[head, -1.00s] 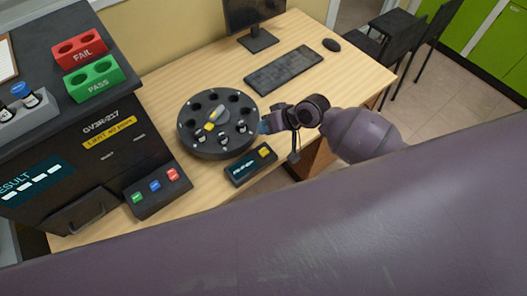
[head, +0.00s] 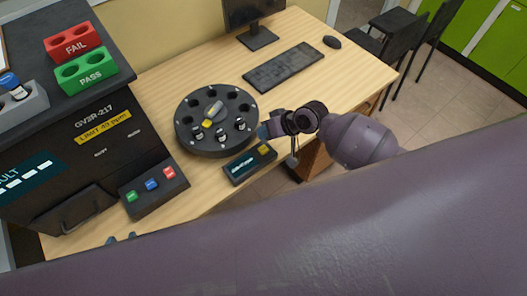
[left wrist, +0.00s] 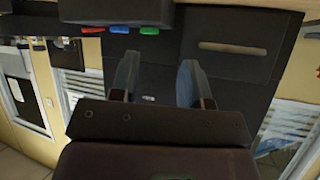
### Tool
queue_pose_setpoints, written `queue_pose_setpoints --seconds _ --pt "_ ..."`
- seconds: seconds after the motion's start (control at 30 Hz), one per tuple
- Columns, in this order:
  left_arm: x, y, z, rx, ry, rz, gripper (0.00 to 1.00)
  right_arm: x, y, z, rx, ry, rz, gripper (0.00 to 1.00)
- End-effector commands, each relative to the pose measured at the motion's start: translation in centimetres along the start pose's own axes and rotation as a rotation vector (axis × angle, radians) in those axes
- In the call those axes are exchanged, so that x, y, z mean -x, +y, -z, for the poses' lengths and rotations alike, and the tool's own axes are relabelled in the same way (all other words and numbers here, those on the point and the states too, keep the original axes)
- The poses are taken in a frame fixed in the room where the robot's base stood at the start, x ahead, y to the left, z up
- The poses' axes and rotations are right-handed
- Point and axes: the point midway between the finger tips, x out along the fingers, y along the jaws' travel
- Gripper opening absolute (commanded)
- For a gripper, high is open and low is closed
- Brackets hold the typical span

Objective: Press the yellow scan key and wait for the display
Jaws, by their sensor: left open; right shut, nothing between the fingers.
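The yellow scan key (head: 264,149) sits at the right end of a small black scanner box (head: 240,172) on the wooden desk. The box has a lit display (head: 250,161) whose text is too small to read. My right gripper (head: 266,130) is shut and empty, just behind the key and beside the black carousel, apart from the key. My left gripper (head: 122,238) shows only its fingertips at the lower left, in front of the analyser. In the left wrist view it is open and empty (left wrist: 157,78), with the analyser's dark front beyond it.
The round carousel (head: 190,145) holds several vials. The black analyser (head: 75,165) has a button panel (head: 145,205) at its right. Red FAIL (head: 73,44) and green PASS (head: 88,73) racks stand on top. A keyboard (head: 284,66) and monitor are at the back.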

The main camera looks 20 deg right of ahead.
Motion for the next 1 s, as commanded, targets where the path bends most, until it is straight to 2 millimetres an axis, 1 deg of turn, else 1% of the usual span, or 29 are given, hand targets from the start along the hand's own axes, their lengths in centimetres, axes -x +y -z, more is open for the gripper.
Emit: queue_pose_setpoints --seconds 0.03,0.17,0.4,1.0 --pt "-0.5 0.1 -0.4 -0.001 0.007 -0.001 0.43 -0.7 0.5 -0.5 0.0 0.0 0.0 0.0" --pt "-1.3 0.2 -1.1 -0.002 0.011 -0.002 0.43 -1.6 1.1 -1.2 -0.001 -0.001 0.0 0.0" --pt "-2.0 0.3 -1.8 -0.005 0.011 -0.003 0.43 -2.9 2.1 -2.1 -0.001 -0.001 0.0 0.0" --pt "-2.0 0.3 -2.2 -0.005 0.006 -0.003 0.43 -3.0 2.2 -2.2 0.0 0.0 0.001 0.0"
